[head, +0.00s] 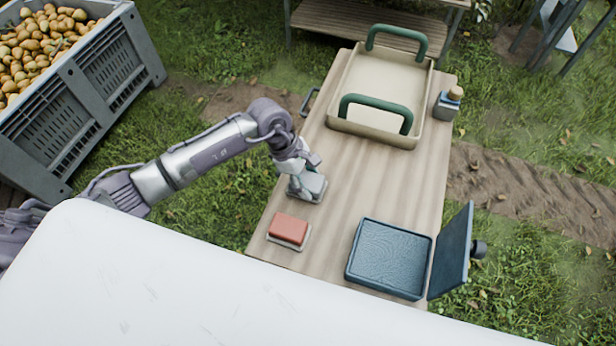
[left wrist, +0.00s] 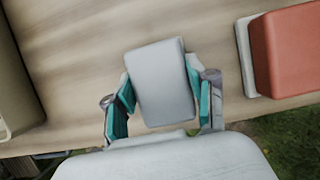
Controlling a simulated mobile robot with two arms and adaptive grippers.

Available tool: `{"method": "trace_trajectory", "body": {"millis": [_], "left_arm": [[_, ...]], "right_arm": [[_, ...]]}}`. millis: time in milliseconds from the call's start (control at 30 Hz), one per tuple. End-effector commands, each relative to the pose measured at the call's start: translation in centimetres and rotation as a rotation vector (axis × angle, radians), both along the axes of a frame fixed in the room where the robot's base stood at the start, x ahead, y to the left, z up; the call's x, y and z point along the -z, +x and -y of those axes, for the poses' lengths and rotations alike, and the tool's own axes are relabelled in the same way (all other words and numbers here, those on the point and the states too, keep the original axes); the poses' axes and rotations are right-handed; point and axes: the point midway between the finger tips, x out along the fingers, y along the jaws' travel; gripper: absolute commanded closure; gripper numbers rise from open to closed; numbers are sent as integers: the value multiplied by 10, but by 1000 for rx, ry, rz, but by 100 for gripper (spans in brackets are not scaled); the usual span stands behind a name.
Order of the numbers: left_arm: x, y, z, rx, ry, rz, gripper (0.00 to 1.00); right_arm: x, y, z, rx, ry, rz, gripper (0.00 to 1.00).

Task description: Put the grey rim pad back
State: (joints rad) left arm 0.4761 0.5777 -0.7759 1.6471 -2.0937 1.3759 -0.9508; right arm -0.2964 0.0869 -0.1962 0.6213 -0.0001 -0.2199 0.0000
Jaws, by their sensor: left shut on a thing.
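The grey rim pad (head: 311,184) is on the left side of the wooden table, at the left gripper's fingers. In the left wrist view the pad (left wrist: 165,82) sits between the two teal-lined fingertips. My left gripper (head: 303,172) is shut on it. A pale edge shows under the pad in the head view; I cannot tell whether the pad touches it. A red pad (head: 289,228) lies on a pale base nearer to me, and it also shows at the right of the left wrist view (left wrist: 290,50). My right gripper is not in view.
A beige tray (head: 423,105) with green handles stands at the table's far end, beside a small jar (head: 447,103). A blue box (head: 389,258) with its lid open stands at the near right. The table's middle is clear. A grey crate (head: 105,75) of pears stands far left.

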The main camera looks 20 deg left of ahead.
Motion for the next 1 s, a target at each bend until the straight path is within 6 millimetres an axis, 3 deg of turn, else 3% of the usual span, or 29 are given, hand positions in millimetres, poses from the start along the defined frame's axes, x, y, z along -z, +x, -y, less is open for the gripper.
{"method": "trace_trajectory", "body": {"millis": [267,300,400,833,1000], "left_arm": [[4,0,0,0,0,1,82],[2,0,0,0,-1,0,38],[2,0,0,0,0,0,21],[-3,0,-2,-1,0,2,20],[-27,2,-14,0,3,6,20]], "right_arm": [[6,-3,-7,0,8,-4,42],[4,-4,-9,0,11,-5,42],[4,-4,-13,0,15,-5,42],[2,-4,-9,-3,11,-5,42],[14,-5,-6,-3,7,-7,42]]}}
